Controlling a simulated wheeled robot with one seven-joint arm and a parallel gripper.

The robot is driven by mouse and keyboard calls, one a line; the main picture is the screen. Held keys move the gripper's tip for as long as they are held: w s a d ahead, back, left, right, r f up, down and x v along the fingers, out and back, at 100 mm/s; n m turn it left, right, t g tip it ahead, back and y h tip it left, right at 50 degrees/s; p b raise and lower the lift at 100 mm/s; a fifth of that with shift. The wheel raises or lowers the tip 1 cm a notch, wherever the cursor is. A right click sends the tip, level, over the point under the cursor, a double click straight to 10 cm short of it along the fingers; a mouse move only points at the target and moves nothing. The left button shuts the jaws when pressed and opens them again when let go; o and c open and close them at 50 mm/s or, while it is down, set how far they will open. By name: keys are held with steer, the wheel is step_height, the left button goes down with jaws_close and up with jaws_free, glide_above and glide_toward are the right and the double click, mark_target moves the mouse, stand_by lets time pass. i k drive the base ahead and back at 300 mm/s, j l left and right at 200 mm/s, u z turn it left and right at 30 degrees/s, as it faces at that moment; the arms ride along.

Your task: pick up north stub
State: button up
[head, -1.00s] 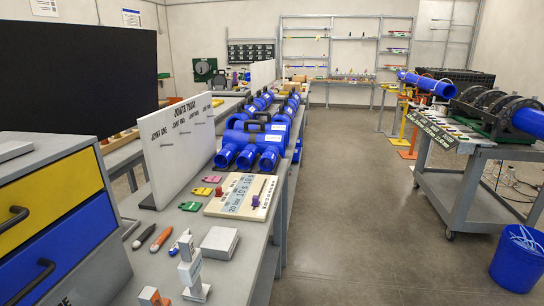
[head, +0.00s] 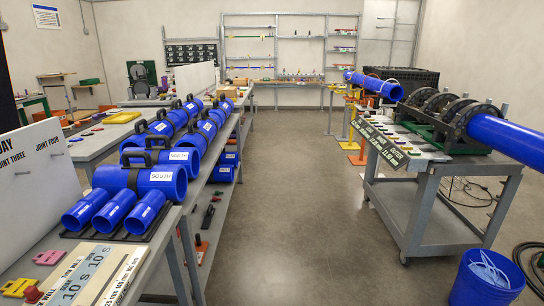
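Blue pipe pieces with black handles stand in rows along the left bench. The nearest large one (head: 108,180) carries a white label that reads SOUTH. Just behind it is another large blue piece (head: 192,165) with a white label too small to read surely; it may be the north stub. Three shorter blue pipes lie in front on a dark rack: left (head: 80,214), middle (head: 113,213) and right (head: 145,213). The right one has a small label I cannot read. My gripper is not in view.
The left bench (head: 158,265) has a white sign board (head: 30,185) and a printed board (head: 92,272) at its near end. A grey cart (head: 425,215) with a clamp machine (head: 445,122) stands right. A blue bucket (head: 470,285) is near right. The middle floor (head: 290,200) is clear.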

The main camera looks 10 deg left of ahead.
mark_target(189, 158)
steer(key=i+u, duration=0.2)
steer(key=i, duration=0.25)
steer(key=i+l+u, duration=0.15)
steer(key=i, duration=0.3)
steer(key=i+l+u, duration=0.2)
steer(key=i, duration=0.25)
steer(key=i+l+u, duration=0.15)
steer(key=i+l, duration=0.15)
steer(key=i, duration=0.15)
